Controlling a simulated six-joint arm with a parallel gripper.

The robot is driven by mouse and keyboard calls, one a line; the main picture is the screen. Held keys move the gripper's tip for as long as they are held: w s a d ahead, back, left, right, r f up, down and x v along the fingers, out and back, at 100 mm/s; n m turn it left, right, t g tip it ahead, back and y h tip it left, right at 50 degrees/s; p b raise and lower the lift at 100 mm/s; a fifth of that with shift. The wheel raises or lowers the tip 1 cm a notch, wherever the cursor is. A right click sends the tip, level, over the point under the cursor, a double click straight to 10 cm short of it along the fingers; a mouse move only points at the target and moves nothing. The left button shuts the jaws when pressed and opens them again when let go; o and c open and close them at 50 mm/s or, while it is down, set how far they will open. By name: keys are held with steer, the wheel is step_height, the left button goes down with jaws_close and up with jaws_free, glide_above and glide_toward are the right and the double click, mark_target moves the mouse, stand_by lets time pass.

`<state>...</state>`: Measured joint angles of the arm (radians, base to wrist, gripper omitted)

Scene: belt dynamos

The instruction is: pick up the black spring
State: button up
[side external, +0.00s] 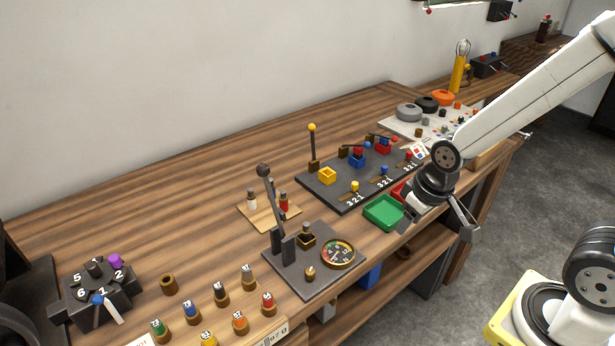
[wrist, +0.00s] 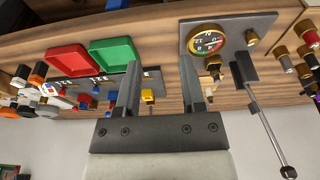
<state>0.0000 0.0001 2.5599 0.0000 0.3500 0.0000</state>
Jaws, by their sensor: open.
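I cannot make out a black spring for certain in either view. My gripper (side external: 442,228) is above the front edge of the workbench, beside the green tray (side external: 383,211). It also shows in the wrist view (wrist: 160,65), with its two fingers apart and nothing between them. Beyond the fingers, the wrist view shows the bench with the green tray (wrist: 112,54) at left and the gauge (wrist: 207,39) at right. Small dark parts cluster at the far left of that view, too small to tell apart.
A dark lever panel with a gauge (side external: 338,253) stands front centre. Several coloured-top posts (side external: 240,322) stand at the front left. A dark numbered board (side external: 330,189) lies behind the green tray. Grey, black and orange discs (side external: 443,97) lie further back. The bench's back left (side external: 130,220) is clear.

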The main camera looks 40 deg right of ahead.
mark_target(306, 230)
steer(key=w+a+f+m+g+y, duration=0.1)
steer(key=w+f+m+y, duration=0.1)
steer(key=m, duration=0.2)
steer(key=w+a+f+m+g+y, duration=0.1)
steer(key=w+a+m+y, duration=0.1)
steer(key=m, duration=0.2)
steer(key=w+a+f+m+g+y, duration=0.1)
steer(key=w+f+m+y, duration=0.1)
steer(key=w+m+y, duration=0.1)
steer(key=shift+w+a+f+m+g, duration=0.1)
steer(key=shift+a+f+m+g, duration=0.25)
steer(key=shift+m, duration=0.25)
steer(key=w+m+t+y, duration=0.1)
steer(key=w+m+y, duration=0.1)
steer(key=w, duration=0.1)
steer(key=w+f+m+t+y, duration=0.1)
steer(key=w+m, duration=0.1)
steer(key=w+a+f+m+t+y, duration=0.1)
steer(key=w+m+y, duration=0.1)
steer(key=w+m, duration=0.1)
steer(key=shift+w+y, duration=0.3)
steer(key=shift+w+d+f+m+t+y, duration=0.1)
steer(key=shift+w+d+m+t+y, duration=0.1)
steer(key=shift+w+m+t+y, duration=0.3)
steer(key=shift+x, duration=3.95)
steer(key=shift+s, duration=0.1)
jaws_close()
